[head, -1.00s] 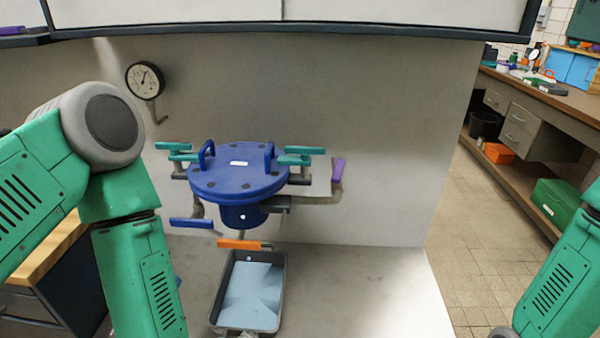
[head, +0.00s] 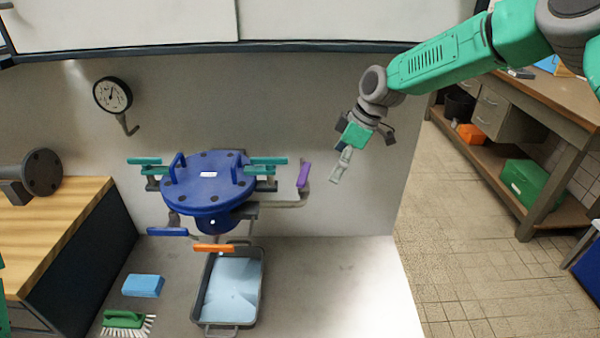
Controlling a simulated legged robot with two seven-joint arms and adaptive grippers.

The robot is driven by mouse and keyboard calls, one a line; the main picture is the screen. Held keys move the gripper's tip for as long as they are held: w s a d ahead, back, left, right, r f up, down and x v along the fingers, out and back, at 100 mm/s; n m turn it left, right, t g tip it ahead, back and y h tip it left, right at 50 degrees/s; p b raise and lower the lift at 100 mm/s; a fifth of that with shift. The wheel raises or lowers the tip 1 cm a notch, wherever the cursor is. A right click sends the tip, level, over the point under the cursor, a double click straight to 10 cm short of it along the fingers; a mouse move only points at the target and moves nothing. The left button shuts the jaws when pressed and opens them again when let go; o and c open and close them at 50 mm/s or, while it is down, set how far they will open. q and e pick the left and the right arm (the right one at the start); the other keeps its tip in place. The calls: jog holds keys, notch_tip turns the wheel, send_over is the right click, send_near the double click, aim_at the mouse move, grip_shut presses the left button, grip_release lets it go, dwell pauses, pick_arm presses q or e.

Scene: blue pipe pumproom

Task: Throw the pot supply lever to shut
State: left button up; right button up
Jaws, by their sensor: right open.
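A blue round pot (head: 208,190) with a bolted lid and two handles is mounted at the wall. Several levers sit around it: a purple lever (head: 304,175) on the right pipe, standing nearly upright, a blue lever (head: 167,232) at lower left, and an orange lever (head: 213,248) below. Teal clamp handles flank the lid at left (head: 145,161) and right (head: 268,161). I cannot tell which lever is the pot supply one. My right gripper (head: 342,167) is open and empty, pointing down, to the right of the purple lever and apart from it. My left gripper is out of view.
A grey tray (head: 258,290) of pale blue liquid stands under the pot. A blue sponge (head: 143,286) and a green brush (head: 123,319) lie left of it. A gauge (head: 113,95) is on the wall. The bench right of the tray is clear.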

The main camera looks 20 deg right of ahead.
aim_at(305, 172)
jog(key=w+a, duration=0.1)
jog(key=a, duration=0.2)
jog(key=w+a, duration=0.1)
jog(key=a, duration=0.1)
jog(key=shift+w+p, duration=0.3)
jog(key=shift+w, duration=0.05)
jog(key=x, duration=0.4)
jog(key=shift+a+r, duration=0.1)
jog(key=shift+a, duration=0.2)
jog(key=shift+w+a+f, duration=0.15)
jog(key=shift+a+f, duration=0.1)
jog(key=shift+f, duration=0.2)
jog(key=shift+d+f, duration=0.1)
jog(key=shift+f, duration=0.05)
jog(key=shift+d, duration=0.1)
jog(key=c, duration=1)
